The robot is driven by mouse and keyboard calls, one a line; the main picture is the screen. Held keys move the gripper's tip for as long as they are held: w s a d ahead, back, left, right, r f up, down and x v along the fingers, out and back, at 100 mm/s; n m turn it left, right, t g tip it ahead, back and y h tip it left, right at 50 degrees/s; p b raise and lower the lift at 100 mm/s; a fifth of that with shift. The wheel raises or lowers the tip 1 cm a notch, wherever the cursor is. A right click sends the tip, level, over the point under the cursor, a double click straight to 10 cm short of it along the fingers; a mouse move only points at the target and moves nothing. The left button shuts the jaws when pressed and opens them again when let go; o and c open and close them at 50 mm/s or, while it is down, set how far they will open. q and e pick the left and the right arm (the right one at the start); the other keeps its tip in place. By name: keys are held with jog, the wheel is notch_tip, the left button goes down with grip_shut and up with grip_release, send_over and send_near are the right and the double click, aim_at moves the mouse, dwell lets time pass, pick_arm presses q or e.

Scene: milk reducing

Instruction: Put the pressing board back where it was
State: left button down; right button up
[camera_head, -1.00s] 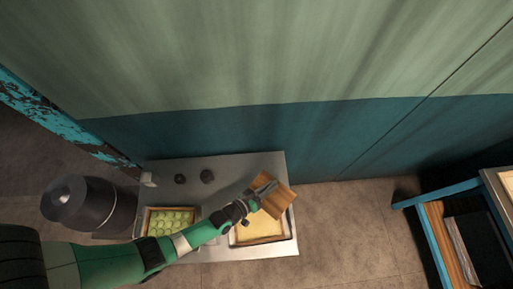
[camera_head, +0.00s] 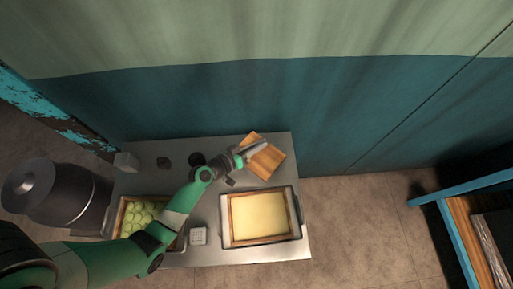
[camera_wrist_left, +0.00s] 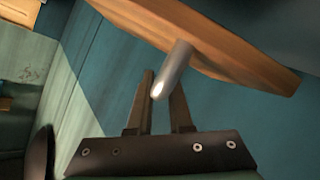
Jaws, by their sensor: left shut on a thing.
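The pressing board is a square wooden board (camera_head: 264,160) with a metal handle. In the head view it is over the back right part of the steel table (camera_head: 210,255), behind the tray of yellow filling. My left gripper (camera_head: 247,152) is at the board's left side. In the left wrist view my left gripper (camera_wrist_left: 162,92) is shut on the metal handle (camera_wrist_left: 175,65), with the board (camera_wrist_left: 215,40) beyond it. I cannot tell whether the board touches the table. My right gripper is not in view.
A wooden-framed tray of yellow filling (camera_head: 232,222) sits at the table's front right. A tray of green round items (camera_head: 141,214) is at the left. Two small dark pots (camera_head: 164,162) stand at the back. A dark metal drum (camera_head: 48,190) is left of the table. The wall rises behind.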

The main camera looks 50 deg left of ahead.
pick_arm(q)
jog(key=shift+w+a, duration=0.1)
jog(key=shift+a, duration=0.05)
jog(key=shift+f, duration=0.2)
jog(key=shift+w+a+f+b, duration=0.15)
jog(key=shift+f+b, duration=0.45)
jog(key=shift+f, duration=0.35)
jog(key=shift+a+f+b, duration=0.15)
jog(key=shift+f+b, duration=0.45)
jog(key=shift+f, duration=0.3)
jog(key=shift+f, duration=0.15)
jog(key=c, duration=0.8)
grip_release()
